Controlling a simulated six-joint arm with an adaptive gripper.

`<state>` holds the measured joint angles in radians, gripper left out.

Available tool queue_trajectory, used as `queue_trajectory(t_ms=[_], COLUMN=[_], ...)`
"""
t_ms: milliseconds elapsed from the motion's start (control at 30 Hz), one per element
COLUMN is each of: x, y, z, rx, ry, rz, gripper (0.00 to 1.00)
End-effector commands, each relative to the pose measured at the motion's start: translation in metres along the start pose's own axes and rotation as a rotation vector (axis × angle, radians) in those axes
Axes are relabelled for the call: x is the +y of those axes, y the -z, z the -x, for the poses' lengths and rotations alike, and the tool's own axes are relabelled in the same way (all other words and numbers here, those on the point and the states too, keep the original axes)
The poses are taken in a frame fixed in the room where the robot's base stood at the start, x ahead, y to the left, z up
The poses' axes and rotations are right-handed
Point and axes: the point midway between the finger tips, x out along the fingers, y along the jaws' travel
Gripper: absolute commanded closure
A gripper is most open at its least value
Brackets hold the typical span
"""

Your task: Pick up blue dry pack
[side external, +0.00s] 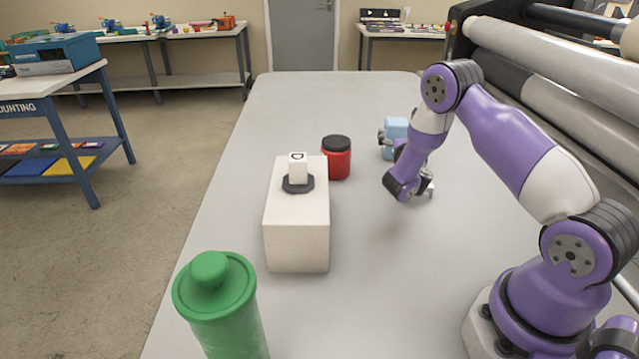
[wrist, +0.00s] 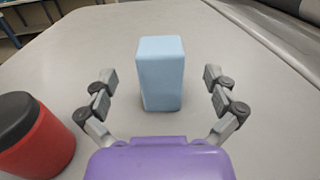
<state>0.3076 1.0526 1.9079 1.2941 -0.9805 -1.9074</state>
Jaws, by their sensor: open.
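The blue dry pack (wrist: 161,76) is a light blue upright block on the grey table. In the wrist view it stands centred between the two finger lines, a little beyond the palm. In the side view the blue dry pack (side external: 396,127) is partly hidden behind my wrist. My gripper (wrist: 160,82) is open, with one finger to the left and one to the right of the pack. A gap shows on both sides, and I see no contact. In the side view my gripper (side external: 408,160) is low over the table, its fingers partly hidden by the wrist.
A red jar with a black lid (side external: 336,158) stands left of my gripper; the red jar (wrist: 38,135) is near the left finger. A green canister (side external: 218,310) stands in front. Large rollers (side external: 545,70) line the right.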

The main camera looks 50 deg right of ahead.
Motion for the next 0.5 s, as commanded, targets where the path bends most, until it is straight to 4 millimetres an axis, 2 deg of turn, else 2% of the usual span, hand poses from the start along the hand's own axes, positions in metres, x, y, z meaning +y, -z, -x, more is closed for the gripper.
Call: queue_trajectory(t_ms=[167, 500], x=[-0.001, -0.001], y=[-0.002, -0.001], z=[-0.013, -0.059], rx=[-0.003, -0.002], ry=[0.002, 0.004], rz=[-0.006, -0.010], gripper=[0.00, 0.00])
